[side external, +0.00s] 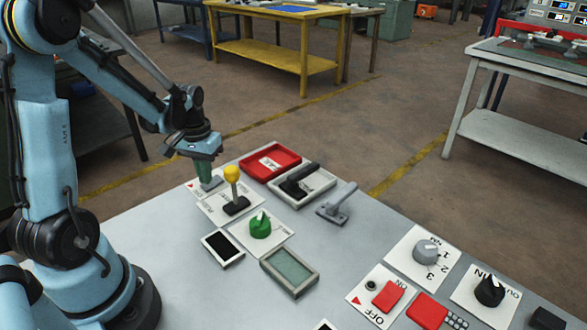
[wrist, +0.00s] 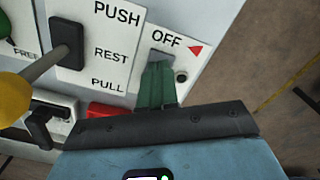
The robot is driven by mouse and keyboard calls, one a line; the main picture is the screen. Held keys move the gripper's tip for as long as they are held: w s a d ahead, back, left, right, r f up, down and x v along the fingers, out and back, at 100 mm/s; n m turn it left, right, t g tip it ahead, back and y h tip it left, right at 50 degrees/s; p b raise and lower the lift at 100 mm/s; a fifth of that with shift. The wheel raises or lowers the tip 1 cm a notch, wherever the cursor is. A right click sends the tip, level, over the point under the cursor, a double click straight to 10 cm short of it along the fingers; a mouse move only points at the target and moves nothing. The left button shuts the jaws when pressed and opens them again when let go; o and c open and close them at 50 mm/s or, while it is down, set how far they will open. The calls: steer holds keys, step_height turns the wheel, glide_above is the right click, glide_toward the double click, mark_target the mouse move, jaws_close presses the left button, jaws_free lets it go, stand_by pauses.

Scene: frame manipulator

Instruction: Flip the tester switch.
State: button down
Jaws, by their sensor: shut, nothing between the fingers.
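My gripper (side external: 206,180) points down at the far left corner of the grey table, with its green fingers shut and empty. In the side view a red switch (side external: 387,296) stands on another OFF/ON plate at the front. I cannot read which one is the tester.
A yellow-knobbed lever (side external: 232,178) stands close beside my gripper; its plate (wrist: 112,52) reads PUSH, REST, PULL. A red tray (side external: 271,163), a black handle (side external: 298,178), a grey lever (side external: 337,203) and a green knob (side external: 260,226) are nearby. The table's left edge is close.

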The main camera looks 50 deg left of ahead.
step_height(320, 180, up, 6)
steer(key=shift+r, duration=0.2)
stand_by(0.6)
steer(key=shift+d, duration=0.1)
steer(key=d+r+m+t, duration=0.2)
steer(key=d+m+t, duration=0.1)
steer(key=d, duration=0.6)
steer(key=d+r+m+t, duration=0.3)
steer(key=d+t, duration=0.1)
steer(key=d, duration=0.5)
steer(key=shift+s+d+r, duration=0.3)
steer(key=shift+s, duration=0.1)
